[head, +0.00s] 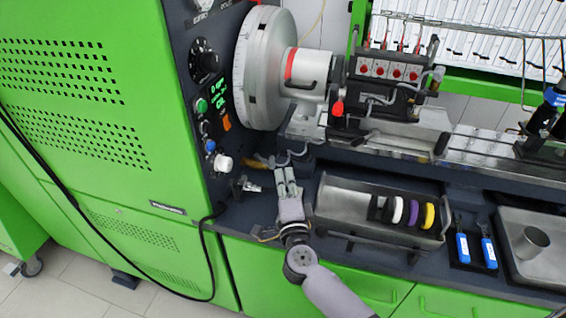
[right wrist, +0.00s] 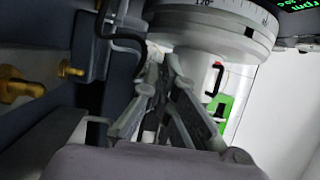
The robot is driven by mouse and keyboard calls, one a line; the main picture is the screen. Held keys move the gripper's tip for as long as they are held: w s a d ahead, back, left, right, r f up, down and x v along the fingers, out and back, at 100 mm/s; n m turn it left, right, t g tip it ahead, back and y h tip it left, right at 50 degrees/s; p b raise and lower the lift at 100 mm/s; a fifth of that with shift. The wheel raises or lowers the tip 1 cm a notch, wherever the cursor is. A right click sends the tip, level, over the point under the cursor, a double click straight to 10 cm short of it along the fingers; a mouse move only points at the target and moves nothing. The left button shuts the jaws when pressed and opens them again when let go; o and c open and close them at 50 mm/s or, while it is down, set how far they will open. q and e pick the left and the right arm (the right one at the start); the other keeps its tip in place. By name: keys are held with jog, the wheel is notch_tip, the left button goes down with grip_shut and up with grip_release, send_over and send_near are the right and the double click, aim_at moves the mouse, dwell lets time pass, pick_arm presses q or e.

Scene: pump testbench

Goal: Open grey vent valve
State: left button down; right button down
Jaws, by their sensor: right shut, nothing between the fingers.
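My right gripper (head: 285,172) is at the inner corner of the bench, below the large silver dial wheel (head: 262,68). Its fingers are together with nothing between them. The fingers also show in the right wrist view (right wrist: 163,72), pointing up toward the wheel. A small silver-grey fitting (head: 247,185) on the bench, left of the gripper, may be the grey vent valve; I cannot tell for sure. A gap separates it from the fingers. Brass fittings (right wrist: 35,82) show at the left of the right wrist view. My left gripper is not in view.
The green cabinet (head: 75,190) and its dark control panel (head: 205,90) stand on the left. A metal tray (head: 335,205) with coloured rings lies right of the gripper. Blue-handled tools (head: 463,248) and a metal basin (head: 555,270) are farther right.

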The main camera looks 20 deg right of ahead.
jog(key=d+f+m+g+h, duration=0.2)
jog(key=d+f, duration=0.1)
jog(key=shift+w+m, duration=0.3)
jog(key=shift+w, duration=0.05)
jog(key=x, duration=0.9)
jog(key=shift+w+d+r, duration=0.1)
jog(key=shift+w+r, duration=0.05)
jog(key=a, duration=0.1)
jog(key=a+p, duration=0.1)
jog(key=a, duration=0.1)
jog(key=shift+s+a, duration=0.3)
jog(key=shift+s, duration=0.1)
